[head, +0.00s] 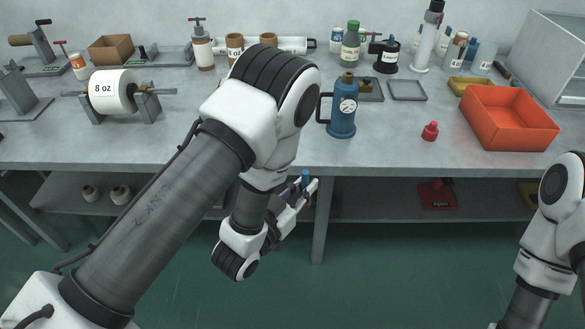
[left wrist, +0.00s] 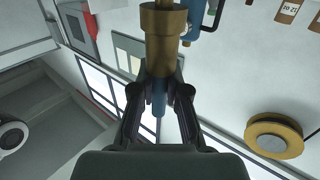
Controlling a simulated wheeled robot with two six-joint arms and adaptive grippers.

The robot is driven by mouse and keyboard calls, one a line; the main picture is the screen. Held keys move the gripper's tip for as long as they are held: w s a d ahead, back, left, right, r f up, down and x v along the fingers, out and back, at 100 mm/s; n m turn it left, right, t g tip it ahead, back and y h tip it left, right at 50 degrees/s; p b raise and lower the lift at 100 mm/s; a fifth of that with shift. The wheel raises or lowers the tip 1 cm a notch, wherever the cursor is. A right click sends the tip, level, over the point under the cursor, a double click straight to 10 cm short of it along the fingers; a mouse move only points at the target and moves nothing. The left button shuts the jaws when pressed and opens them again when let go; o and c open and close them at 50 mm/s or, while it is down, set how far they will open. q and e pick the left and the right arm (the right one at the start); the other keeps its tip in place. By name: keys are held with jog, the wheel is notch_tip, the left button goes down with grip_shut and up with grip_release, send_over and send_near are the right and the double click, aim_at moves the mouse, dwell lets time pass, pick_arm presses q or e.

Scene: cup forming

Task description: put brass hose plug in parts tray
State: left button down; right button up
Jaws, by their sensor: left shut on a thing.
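The brass hose plug (left wrist: 163,35), a brass-coloured stepped cylinder, is between the fingers of my left gripper (left wrist: 158,85) in the left wrist view. My right gripper is out of view.
A blue can with a gauge (head: 342,122) stands near the front edge. An open orange bin (head: 490,133) and a small red stopper (head: 430,131) are to its right. A yellow tray (head: 456,89) lies behind the bin. The front edge lies close to my left gripper.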

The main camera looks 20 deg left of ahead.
pick_arm(q)
jog(key=s+d+r+m+g+h, duration=0.3)
jog(key=s+d+m+h, duration=0.1)
jog(key=d+h, duration=0.25)
notch_tip(320, 180, down, 6)
jog(key=w+d+m+g+h, duration=0.1)
jog(key=w+m+g+h, duration=0.1)
jog(key=m+g+h, duration=0.3)
jog(key=m+g, duration=0.4)
jog(key=g, duration=0.3)
jog(key=shift+w+d+r+g+h, duration=0.25)
jog(key=shift+w+d+g+h, duration=0.1)
jog(key=shift+g, duration=0.05)
